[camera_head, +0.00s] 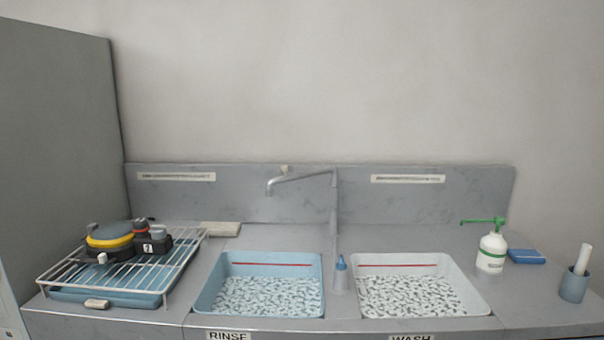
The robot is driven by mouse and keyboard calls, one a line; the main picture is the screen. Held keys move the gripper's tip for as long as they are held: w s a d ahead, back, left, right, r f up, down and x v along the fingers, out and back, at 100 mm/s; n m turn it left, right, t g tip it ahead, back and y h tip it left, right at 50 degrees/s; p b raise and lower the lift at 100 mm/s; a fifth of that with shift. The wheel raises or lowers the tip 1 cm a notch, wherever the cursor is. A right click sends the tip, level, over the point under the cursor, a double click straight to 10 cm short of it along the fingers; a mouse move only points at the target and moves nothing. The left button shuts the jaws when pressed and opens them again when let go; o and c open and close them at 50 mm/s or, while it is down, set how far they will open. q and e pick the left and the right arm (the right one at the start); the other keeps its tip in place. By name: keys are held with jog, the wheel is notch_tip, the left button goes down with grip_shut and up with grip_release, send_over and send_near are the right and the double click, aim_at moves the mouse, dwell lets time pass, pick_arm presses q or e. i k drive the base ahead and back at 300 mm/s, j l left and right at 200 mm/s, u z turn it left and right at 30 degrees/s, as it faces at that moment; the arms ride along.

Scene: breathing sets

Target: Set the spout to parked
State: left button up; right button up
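A grey metal spout (300,178) rises from an upright pipe (333,210) at the back of the counter, between the two basins. Its arm points left, and its down-turned tip hangs above the back of the blue rinse basin (204,290). A small pale tab (284,168) shows on the backsplash just above the spout arm. The white wash basin (481,301) is to the right of the pipe. Neither of my grippers is in view.
A white wire rack (60,280) with a yellow, blue and black breathing set (110,235) stands at left. A blue-capped bottle (340,275) stands between the basins. A green-topped pump bottle (491,252), blue sponge (526,256) and blue cup (573,287) stand at right.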

aim_at(283, 168)
jog(key=i+j, duration=0.3)
jog(key=j, duration=0.15)
jog(key=i+j, duration=0.3)
jog(key=j, duration=0.15)
